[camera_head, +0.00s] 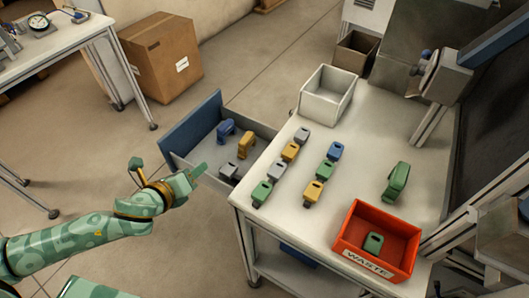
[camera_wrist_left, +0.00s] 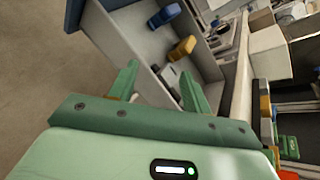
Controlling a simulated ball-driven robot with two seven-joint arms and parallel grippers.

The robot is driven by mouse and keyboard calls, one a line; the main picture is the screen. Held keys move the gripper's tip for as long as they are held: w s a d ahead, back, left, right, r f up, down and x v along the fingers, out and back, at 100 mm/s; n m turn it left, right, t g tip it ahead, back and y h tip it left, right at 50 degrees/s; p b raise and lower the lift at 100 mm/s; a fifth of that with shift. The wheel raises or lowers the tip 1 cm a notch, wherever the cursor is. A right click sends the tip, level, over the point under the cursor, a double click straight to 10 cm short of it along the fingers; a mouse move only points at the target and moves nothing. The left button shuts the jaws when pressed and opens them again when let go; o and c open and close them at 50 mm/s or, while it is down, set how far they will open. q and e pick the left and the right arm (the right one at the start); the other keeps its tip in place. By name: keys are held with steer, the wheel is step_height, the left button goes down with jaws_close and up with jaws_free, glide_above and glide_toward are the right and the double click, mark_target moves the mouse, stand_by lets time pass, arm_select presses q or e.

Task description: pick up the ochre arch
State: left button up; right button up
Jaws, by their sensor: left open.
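The ochre arch (camera_head: 245,145) stands in the open grey drawer with the blue front, near its right side. It also shows in the left wrist view (camera_wrist_left: 182,48), beyond the fingers. A blue arch (camera_head: 226,131) stands beside it to the left, and a grey piece (camera_head: 229,171) lies nearer to me in the drawer. My left gripper (camera_head: 194,172) is open and empty, at the drawer's near left edge and apart from the arch. Its two green fingers (camera_wrist_left: 160,75) point toward the drawer in the wrist view. My right gripper is not in view.
The drawer's blue front (camera_head: 190,122) and low walls surround the arch. The white table (camera_head: 350,130) to the right carries several coloured blocks, a white bin (camera_head: 327,93) and a red waste bin (camera_head: 408,262). A cardboard box (camera_head: 160,57) stands on the floor behind.

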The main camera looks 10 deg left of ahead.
arm_select(q)
steer(key=d+r+m+h, duration=0.2)
steer(key=d+m, duration=0.1)
steer(key=m, duration=0.4)
steer(key=m+b, duration=0.2)
steer(key=b, duration=0.1)
glide_toward(242, 143)
steer(key=shift+w+f+t, duration=0.3)
steer(key=shift+w+f, duration=0.5)
steer(key=shift+w, duration=0.15)
steer(key=shift+w+d+f+b, duration=0.2)
steer(key=shift+w+b, duration=0.1)
steer(key=shift+w, duration=0.2)
steer(key=b+x, duration=0.1)
steer(key=x, duration=0.1)
steer(key=b+x, duration=0.1)
steer(key=shift+w+d+f, duration=0.2)
steer(key=shift+w+d, duration=0.05)
steer(key=shift+d, duration=0.2)
steer(key=shift+w+d+f, duration=0.1)
steer(key=shift+w, duration=0.35)
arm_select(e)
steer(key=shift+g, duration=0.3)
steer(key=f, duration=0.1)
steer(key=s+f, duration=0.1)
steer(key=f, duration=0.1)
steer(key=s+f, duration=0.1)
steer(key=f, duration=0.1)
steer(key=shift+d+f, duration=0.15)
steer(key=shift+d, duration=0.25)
